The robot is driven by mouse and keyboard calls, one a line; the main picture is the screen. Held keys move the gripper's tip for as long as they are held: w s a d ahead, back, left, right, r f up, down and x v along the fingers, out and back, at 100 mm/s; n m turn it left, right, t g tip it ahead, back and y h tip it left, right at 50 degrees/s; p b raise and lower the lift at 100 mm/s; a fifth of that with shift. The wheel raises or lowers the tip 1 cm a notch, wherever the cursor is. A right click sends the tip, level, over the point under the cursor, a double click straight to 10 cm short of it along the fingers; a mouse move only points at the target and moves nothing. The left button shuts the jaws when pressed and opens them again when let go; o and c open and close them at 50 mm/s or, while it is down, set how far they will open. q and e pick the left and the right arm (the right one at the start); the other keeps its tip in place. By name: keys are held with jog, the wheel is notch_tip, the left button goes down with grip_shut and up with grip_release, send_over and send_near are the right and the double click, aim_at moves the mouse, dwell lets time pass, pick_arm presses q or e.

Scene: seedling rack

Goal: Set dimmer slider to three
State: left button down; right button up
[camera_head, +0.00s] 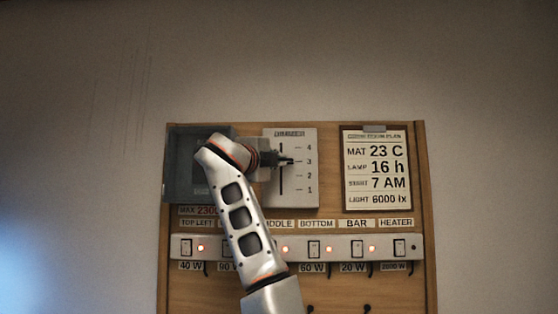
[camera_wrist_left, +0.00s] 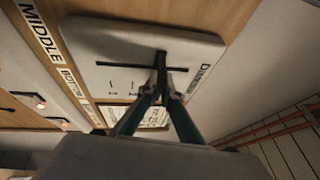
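The dimmer plate (camera_head: 300,201) is a pale upright panel with a vertical dark slot and marks 1 to 4. It also shows in the left wrist view (camera_wrist_left: 205,52), with its slot running sideways. My left gripper (camera_head: 284,160) is at the slot, level with about the 3 mark. In the left wrist view its fingertips (camera_wrist_left: 162,88) come together around the dark slider knob (camera_wrist_left: 161,60), which sticks out of the slot. The gripper looks shut on the knob. In the head view the fingers mostly hide the knob. My right gripper is not in view.
The wooden board (camera_head: 390,285) carries a grey box (camera_head: 183,170) at left and a plan card (camera_head: 375,205) at right. A switch strip (camera_head: 345,258) with red lights and labels runs below. My left forearm covers part of it.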

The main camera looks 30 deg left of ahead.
pick_arm(q)
jog(key=c, duration=2.2)
grip_release()
jog(key=v, duration=1.2)
jog(key=shift+s+r, duration=0.1)
